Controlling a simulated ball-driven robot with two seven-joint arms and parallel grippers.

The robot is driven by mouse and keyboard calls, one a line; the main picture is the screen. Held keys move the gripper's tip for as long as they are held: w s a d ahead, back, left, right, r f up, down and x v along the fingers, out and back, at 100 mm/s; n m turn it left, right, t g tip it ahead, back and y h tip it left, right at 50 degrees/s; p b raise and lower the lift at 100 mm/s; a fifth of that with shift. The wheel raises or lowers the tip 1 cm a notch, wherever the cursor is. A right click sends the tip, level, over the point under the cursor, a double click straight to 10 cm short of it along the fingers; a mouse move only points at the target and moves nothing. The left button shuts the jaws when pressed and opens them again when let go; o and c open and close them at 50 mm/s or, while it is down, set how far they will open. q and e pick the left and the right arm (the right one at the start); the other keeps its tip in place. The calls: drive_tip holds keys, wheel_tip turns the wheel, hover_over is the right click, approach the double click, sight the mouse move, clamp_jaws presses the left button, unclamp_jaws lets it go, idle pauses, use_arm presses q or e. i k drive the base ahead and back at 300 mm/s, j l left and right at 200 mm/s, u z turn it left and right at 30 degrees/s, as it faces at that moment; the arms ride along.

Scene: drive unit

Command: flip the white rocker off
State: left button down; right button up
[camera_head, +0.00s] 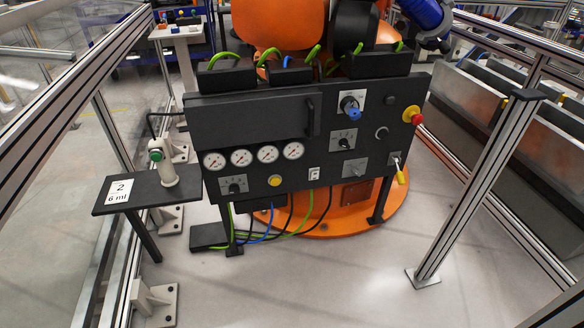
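The white rocker (314,173) is a small white switch low on the front of the dark control panel (225,121). It sits right of the yellow button and below the gauges. It is too small to tell which way it is tilted. Neither of my grippers shows in the head view, and nothing covers the rocker.
The panel also carries gauges (267,153), a yellow button (275,181), a blue knob (351,111), a red emergency stop (413,115) and a yellow-handled lever (401,176). A side shelf (140,194) stands left. A metal post (470,190) stands right. The front floor is clear.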

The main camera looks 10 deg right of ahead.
sight(315, 175)
drive_tip(key=i+l, duration=0.25)
drive_tip(key=i+l+u, duration=0.1)
drive_tip(key=i+l, duration=0.2)
drive_tip(key=l, duration=0.15)
drive_tip(key=i+l+u, duration=0.1)
drive_tip(key=i+l, duration=0.4)
drive_tip(key=l, duration=0.25)
drive_tip(key=i+l+u, duration=0.1)
drive_tip(key=l, duration=0.3)
drive_tip(key=i, duration=0.1)
